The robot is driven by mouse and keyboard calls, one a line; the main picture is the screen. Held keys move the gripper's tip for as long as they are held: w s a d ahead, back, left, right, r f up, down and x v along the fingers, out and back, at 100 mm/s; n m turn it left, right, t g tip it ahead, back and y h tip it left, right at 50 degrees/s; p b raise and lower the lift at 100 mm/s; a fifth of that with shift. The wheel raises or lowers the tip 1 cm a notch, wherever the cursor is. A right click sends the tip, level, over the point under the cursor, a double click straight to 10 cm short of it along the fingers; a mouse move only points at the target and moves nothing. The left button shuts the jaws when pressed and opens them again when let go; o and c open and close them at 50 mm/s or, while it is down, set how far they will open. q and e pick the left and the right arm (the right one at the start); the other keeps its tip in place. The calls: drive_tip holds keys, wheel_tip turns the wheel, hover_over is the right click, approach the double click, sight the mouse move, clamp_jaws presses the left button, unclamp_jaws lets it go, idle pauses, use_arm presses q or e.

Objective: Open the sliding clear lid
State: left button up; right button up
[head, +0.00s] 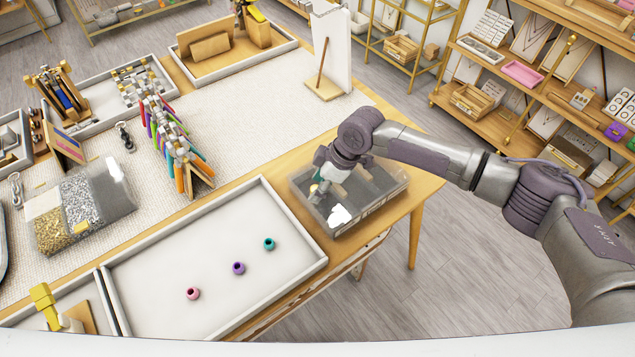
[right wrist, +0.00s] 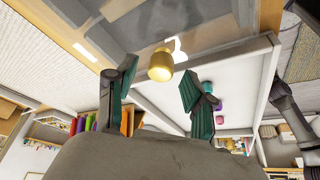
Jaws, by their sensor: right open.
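A grey compartment box (head: 372,212) with a clear lid (head: 380,178) stands at the table's right corner. A small gold knob (right wrist: 160,66) shows at the lid in the right wrist view, and a bit of it shows in the head view (head: 314,189). My right gripper (head: 323,187) is over the box's left end. In the right wrist view its teal-padded fingers (right wrist: 158,80) are apart, with the knob between or just beyond their tips; I cannot tell whether they touch it. The lid appears to cover the box. My left gripper is not in view.
A white tray (head: 225,305) with pink, purple and teal beads lies left of the box. Another clear container (head: 112,184) holds silver and gold pieces. A wooden stand (head: 325,88) and a white panel rise behind. Bare wood surrounds the box's back.

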drive_tip(key=shift+a+f, duration=0.15)
drive_tip(key=shift+f, duration=0.2)
clamp_jaws()
